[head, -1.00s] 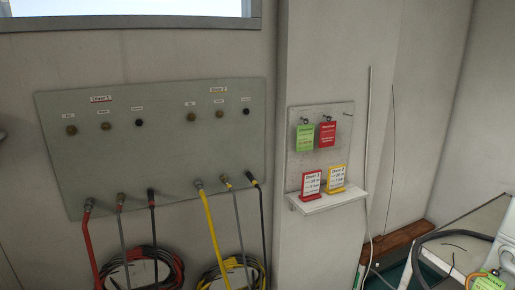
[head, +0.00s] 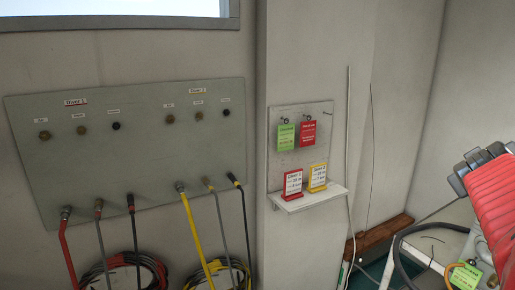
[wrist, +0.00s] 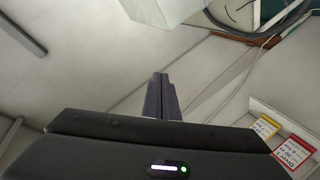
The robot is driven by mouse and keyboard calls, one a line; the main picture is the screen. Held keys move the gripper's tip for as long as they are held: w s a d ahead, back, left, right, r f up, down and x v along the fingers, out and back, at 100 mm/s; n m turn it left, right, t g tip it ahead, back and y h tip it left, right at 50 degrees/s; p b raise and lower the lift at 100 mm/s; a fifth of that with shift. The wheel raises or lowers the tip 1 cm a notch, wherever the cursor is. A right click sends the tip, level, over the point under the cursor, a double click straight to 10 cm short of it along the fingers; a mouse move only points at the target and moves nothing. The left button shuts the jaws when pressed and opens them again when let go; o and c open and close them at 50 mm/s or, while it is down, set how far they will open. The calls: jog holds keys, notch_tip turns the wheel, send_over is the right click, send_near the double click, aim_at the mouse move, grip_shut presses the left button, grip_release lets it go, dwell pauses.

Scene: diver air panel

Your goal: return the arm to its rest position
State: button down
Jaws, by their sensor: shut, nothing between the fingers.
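My gripper (wrist: 161,97) shows in the wrist view as two dark fingers pressed together, with nothing between them. It points into open space in front of pale wall surfaces and touches nothing that I can see. In the head view a red ribbed part with dark pieces stands at the right edge; it looks like part of my arm. The fingertips cannot be made out clearly there.
A grey air panel (head: 130,160) with red, yellow and dark hoses hangs on the left wall. A white shelf (head: 310,199) holds a red card stand (head: 293,184) and a yellow one (head: 318,177). Green (head: 286,136) and red (head: 307,133) tags hang above. A green tag (head: 466,274) is at lower right.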

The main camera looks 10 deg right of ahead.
jog(key=w+a+f+y, duration=0.1)
jog(key=a+f+y, duration=0.3)
jog(key=a, duration=0.7)
jog(key=w+a+f+y, duration=0.15)
jog(key=a+f, duration=0.45)
jog(key=a, duration=0.6)
jog(key=s+a+f+n+g+y, duration=0.1)
jog(key=s+a+f+y, duration=0.2)
jog(key=a, duration=0.8)
jog(key=s+a+f+n+g+y, duration=0.1)
jog(key=s+a+f+y, duration=0.2)
jog(key=s+a+f, duration=0.5)
jog(key=a+f, duration=0.2)
jog(key=a, duration=0.2)
jog(key=shift+f+y, duration=0.3)
jog(key=shift+y, duration=0.05)
jog(key=shift+a, duration=0.1)
jog(key=shift+s, duration=0.1)
